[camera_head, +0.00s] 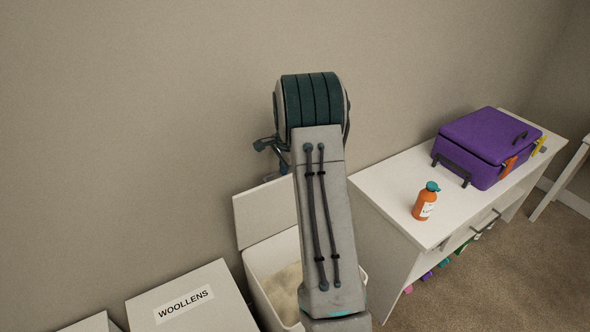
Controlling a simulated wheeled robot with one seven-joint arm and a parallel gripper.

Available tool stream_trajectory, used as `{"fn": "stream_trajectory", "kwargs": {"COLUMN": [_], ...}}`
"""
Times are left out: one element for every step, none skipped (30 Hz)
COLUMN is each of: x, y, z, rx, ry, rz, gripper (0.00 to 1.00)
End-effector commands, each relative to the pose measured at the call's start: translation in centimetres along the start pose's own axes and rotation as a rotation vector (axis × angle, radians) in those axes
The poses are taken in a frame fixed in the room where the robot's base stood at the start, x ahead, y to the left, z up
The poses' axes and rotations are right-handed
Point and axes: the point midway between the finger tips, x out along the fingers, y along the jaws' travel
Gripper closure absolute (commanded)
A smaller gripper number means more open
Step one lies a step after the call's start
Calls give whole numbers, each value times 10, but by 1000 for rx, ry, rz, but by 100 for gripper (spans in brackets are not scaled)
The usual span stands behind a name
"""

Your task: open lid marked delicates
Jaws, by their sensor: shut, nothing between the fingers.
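No label reading "delicates" shows in view. A white bin (257,262) stands half behind my arm, and its lid (265,212) is raised toward the wall. Pale contents show inside it. Any label on that lid is out of sight. To its left is a white bin with a shut lid marked WOOLLENS (188,290). My gripper (264,145) shows only in part, to the left of my arm's upper joint, above the raised lid. It is shut and empty; most of it is hidden behind my arm.
The corner of another white box (92,324) shows at the lower left. A white cabinet (388,196) at the right holds an orange bottle (425,203) and a purple case (484,146). Small coloured items lie under its top. Carpet (505,275) is clear at the lower right.

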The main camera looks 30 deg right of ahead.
Motion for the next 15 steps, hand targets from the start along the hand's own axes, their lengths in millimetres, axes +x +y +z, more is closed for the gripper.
{"fn": "stream_trajectory", "kwargs": {"x": [1, 1, 1, 1, 1, 1, 1, 0, 0, 0, -1, -3, -5, -8, -12], "y": [0, 0, 0, 0, 0, 0, 0, 0, 0, 0, 0, 0, 0, -1, -1], "z": [2, 2, 2, 2, 2, 1, 1, 0, 0, 0, 0, 0, 0, 0, -1], "rx": [-2, -2, -2, -2, -2, -1, 0, 0, 1, 1, 1, 1, 1, 1, 2], "ry": [-2, -2, -2, -2, -2, -2, -2, -2, -2, -1, -1, -1, -1, -1, 0], "rz": [1, 1, 0, 0, 0, 0, 0, 0, 0, 0, 0, 0, -1, -1, -1], "gripper": [100, 100, 100, 100, 100, 100, 100, 100, 100, 100, 100, 100, 100, 100, 100]}}
